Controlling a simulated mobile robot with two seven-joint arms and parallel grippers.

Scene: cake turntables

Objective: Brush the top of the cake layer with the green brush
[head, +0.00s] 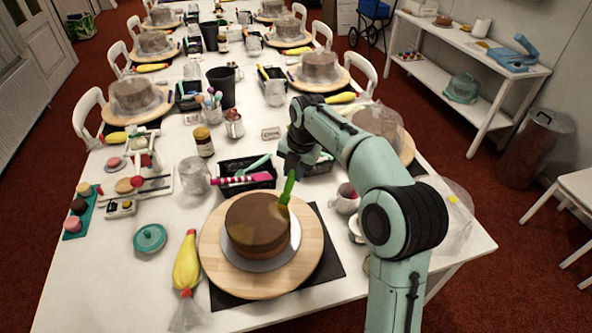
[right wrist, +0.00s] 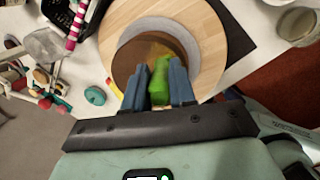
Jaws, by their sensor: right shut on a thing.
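The cake layer (head: 257,224) is a round brown cake on a silver board (head: 262,265) on a wooden turntable (head: 218,262) at the near middle of the table. Its top shows a lighter, yellowish patch. My right gripper (right wrist: 158,80) is shut on the green brush (right wrist: 160,78). In the head view the green brush (head: 288,188) slants down to the cake's right top edge. I cannot tell whether its bristles touch the top. The cake (right wrist: 150,50) also shows beyond the fingers in the right wrist view. My left gripper is not in view.
A yellow piping bag (head: 187,262) lies left of the turntable, and a teal lidded pot (head: 150,238) stands farther left. Behind are a black tray (head: 245,171) with a striped pink roller, a clear glass (head: 194,174) and a jar (head: 203,141). Cups (head: 346,200) stand at the right.

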